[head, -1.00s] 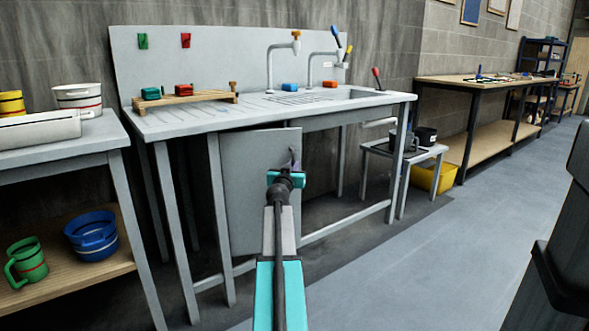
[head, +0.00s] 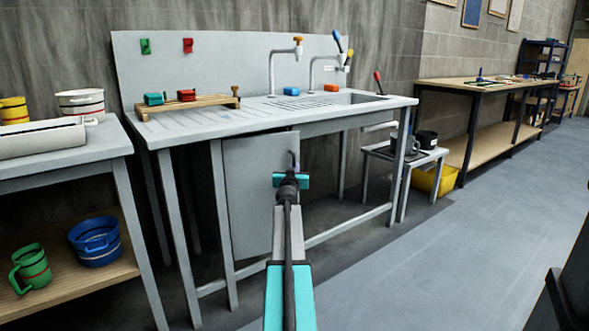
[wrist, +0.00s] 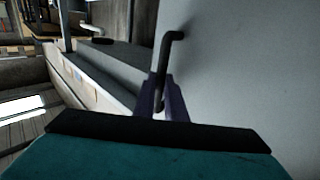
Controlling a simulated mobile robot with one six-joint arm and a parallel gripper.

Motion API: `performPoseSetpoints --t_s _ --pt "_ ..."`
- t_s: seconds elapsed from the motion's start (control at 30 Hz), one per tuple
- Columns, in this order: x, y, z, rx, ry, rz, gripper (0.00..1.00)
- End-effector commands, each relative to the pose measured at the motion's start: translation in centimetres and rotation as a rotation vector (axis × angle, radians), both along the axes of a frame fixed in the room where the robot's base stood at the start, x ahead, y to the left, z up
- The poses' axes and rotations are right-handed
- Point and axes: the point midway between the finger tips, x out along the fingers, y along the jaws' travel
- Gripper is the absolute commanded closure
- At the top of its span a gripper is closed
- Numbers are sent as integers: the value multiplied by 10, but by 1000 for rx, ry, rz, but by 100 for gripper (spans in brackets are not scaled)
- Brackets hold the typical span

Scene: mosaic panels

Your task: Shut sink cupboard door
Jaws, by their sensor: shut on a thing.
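The sink cupboard door (head: 252,190) is a flat grey panel under the left part of the sink bench. It stands ajar, hinged at its left side, with the opening showing to its right. Its dark bar handle (head: 292,158) is near the upper right edge. In the wrist view the door (wrist: 255,70) fills the right side and the bent handle (wrist: 172,45) runs down between the fingers. My gripper (head: 290,174) is at the handle and shut on it; the gripper's fingers also show in the wrist view (wrist: 162,98). The handle's lower end is partly hidden by the fingers.
The sink bench (head: 225,125) has thin grey legs and a low rail (head: 345,226). A shelf bench (head: 60,158) with pots and mugs stands at the left. A small stool (head: 405,155) stands right of the sink. The floor (head: 460,250) at right is clear.

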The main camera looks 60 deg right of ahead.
Motion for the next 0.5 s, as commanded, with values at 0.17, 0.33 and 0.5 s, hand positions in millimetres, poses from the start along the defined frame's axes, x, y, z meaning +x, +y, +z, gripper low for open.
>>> performPoseSetpoints --t_s 0.17,0.33,0.5 --pt "4 -4 2 3 -1 17 100" --pt "10 -4 1 3 -1 33 100" --pt "12 -4 1 3 0 40 100"
